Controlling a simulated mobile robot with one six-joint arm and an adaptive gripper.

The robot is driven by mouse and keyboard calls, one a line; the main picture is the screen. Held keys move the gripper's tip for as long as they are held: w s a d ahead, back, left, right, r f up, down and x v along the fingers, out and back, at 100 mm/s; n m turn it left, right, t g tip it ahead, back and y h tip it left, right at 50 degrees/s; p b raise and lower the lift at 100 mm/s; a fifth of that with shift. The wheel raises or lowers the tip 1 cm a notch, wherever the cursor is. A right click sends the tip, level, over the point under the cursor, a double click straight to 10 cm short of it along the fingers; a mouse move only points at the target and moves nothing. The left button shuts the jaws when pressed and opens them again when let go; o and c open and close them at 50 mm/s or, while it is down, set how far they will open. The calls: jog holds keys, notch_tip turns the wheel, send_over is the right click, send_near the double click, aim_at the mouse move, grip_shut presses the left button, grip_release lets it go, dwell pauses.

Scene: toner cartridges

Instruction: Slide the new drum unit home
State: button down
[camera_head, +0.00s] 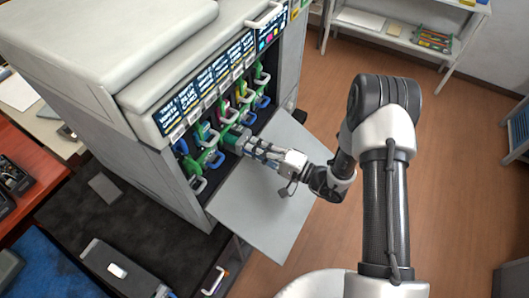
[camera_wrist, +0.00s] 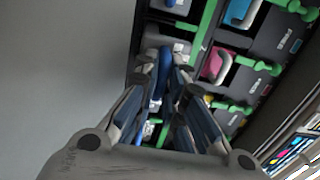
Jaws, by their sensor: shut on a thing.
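My gripper (camera_head: 254,146) reaches into the open front of the printer (camera_head: 150,140) in the head view. In the wrist view my gripper (camera_wrist: 170,82) is shut on a blue handle (camera_wrist: 164,66) of what looks like the drum unit, lined up with a slot in the printer. Most of the drum unit is hidden by the fingers and the bay, so how deep it sits cannot be told. Green parts (camera_head: 236,134) show right at the fingertips in the head view.
Neighbouring slots hold cartridges with green, blue and white handles, including a magenta one (camera_wrist: 218,62) beside my fingers. The printer's open front flap (camera_head: 250,208) lies below my gripper.

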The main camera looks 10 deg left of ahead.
aim_at(244, 144)
jog(key=shift+b+x, duration=0.5)
jog(key=shift+x, duration=1.8)
jog(key=c, duration=1.7)
grip_release()
jog(key=shift+o, duration=0.3)
jog(key=shift+s+f, duration=0.1)
jog(key=shift+f, duration=0.05)
jog(key=o, duration=0.4)
jog(key=shift+d, duration=0.1)
jog(key=shift+o, duration=0.2)
jog(key=shift+s, duration=0.1)
jog(key=shift+f, duration=0.15)
